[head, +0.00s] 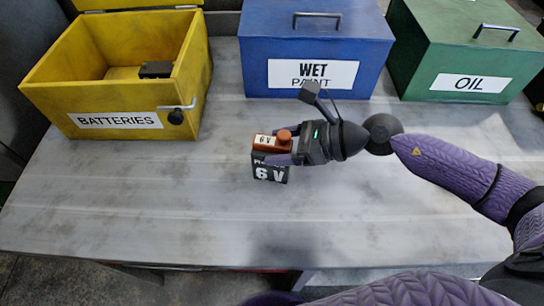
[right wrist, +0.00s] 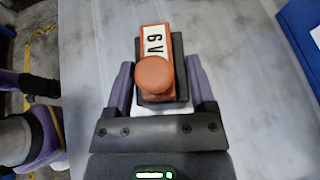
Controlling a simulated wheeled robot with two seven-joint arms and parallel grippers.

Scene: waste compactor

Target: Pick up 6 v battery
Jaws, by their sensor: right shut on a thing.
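My right gripper (head: 284,152) comes in from the right and is shut on the battery. In the right wrist view, the battery's orange top (right wrist: 154,66) lies between the two purple fingers of the right gripper (right wrist: 158,85). My left gripper is not in view.
An open yellow BATTERIES box (head: 48,98) stands at the back left with a dark block (head: 155,69) inside. A blue WET PAINT box (head: 260,60) and a green OIL box (head: 425,60) stand closed behind. The table (head: 150,205) is clear left of the battery.

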